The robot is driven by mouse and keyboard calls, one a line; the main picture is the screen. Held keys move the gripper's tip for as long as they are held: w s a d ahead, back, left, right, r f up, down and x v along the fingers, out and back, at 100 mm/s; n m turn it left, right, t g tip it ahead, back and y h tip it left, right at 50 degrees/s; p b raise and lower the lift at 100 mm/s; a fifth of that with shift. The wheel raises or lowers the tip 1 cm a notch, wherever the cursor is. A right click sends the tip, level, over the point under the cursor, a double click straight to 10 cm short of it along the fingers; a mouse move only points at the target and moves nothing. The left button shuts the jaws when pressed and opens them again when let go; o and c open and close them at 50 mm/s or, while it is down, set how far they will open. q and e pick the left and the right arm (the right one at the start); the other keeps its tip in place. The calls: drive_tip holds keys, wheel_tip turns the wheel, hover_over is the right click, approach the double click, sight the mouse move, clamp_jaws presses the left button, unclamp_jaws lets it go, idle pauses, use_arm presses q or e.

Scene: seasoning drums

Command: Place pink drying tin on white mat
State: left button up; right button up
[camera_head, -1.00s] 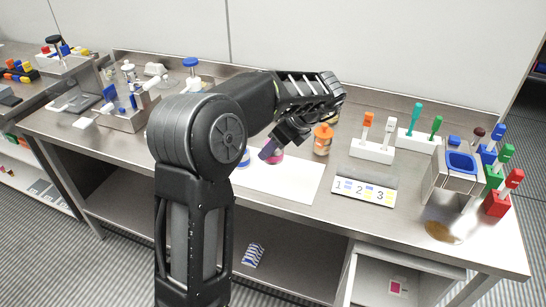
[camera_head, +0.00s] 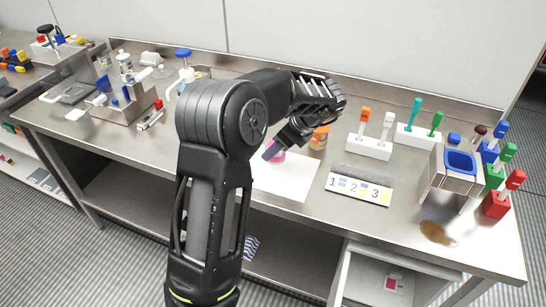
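The pink tin (camera_head: 277,157) shows in the head view at the back part of the white mat (camera_head: 290,182), partly hidden by my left gripper. My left gripper (camera_head: 272,151) points down at the tin, with a purple-looking fingertip against it in the picture. The fingers overlap the tin, so I cannot tell whether they are shut on it, or whether it rests on the mat. My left arm hides the left part of the mat. My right gripper is not in view.
An orange-lidded jar (camera_head: 319,137) stands just right of the gripper. A numbered 1-2-3 plate (camera_head: 358,188) lies right of the mat. A white holder (camera_head: 369,147) and a metal stand with a blue container (camera_head: 460,163) stand farther right.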

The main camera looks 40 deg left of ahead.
sight(276, 158)
use_arm(q)
drive_tip(key=shift+f, duration=0.2)
wheel_tip(276, 158, down, 3)
drive_tip(key=shift+r, duration=0.1)
drive_tip(key=shift+f, duration=0.5)
drive_tip(key=shift+f, duration=0.1)
drive_tip(key=o, duration=1.4)
drive_tip(key=shift+o, duration=0.2)
